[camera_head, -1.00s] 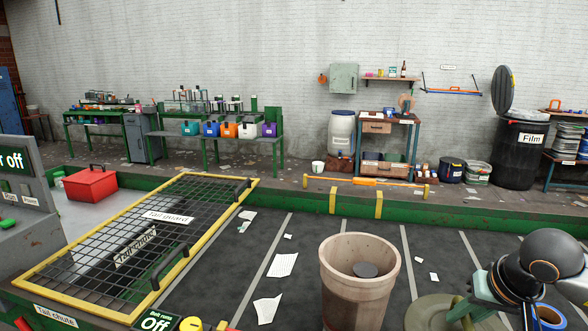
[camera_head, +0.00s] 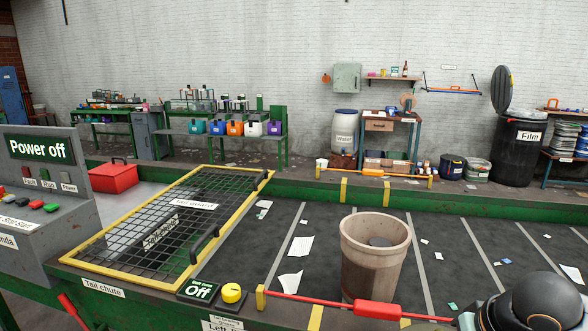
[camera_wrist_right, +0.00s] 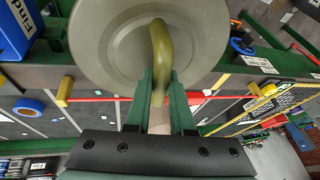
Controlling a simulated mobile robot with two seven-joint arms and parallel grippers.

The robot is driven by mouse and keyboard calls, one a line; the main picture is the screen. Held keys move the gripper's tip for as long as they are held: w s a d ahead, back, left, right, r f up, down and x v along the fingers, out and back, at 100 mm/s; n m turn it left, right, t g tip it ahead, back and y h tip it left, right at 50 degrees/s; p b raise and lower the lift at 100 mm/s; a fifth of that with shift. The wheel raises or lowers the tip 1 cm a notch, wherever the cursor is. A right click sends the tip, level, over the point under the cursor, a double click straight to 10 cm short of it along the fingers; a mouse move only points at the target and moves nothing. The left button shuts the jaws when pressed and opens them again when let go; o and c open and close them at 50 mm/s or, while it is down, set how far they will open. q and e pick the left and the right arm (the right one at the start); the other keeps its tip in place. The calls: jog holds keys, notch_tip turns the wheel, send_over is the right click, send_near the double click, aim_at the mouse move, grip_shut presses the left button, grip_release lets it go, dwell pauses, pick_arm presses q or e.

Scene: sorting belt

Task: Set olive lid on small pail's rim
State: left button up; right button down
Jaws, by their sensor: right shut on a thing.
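In the right wrist view, the olive lid (camera_wrist_right: 110,42) is a wide round disc with a curved olive handle (camera_wrist_right: 159,42). My right gripper (camera_wrist_right: 160,92) is shut on this handle, the lid's face toward the camera. The lid's top edge is cut off by the frame. Neither the lid nor my right gripper shows in the head view. My left gripper is not in view.
A red-handled bar (camera_head: 378,310) runs along the belt's near edge, in front of the pail. A yellow-framed mesh tail guard (camera_head: 165,215) lies left. Paper scraps litter the belt (camera_head: 455,235). My right arm shows at the lower right.

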jog(key=s+a+f, duration=0.1)
jog(key=s, duration=0.1)
jog(key=s+a+f+n, duration=0.1)
jog(key=s+a, duration=0.1)
jog(key=s+a+f+n, duration=0.1)
jog(key=a, duration=0.1)
jog(key=shift+s+a+y, duration=0.25)
jog(key=shift+s+y, duration=0.15)
jog(key=shift+w+d, duration=0.15)
jog(key=shift+f+b, duration=1.4)
jog(key=shift+f, duration=0.05)
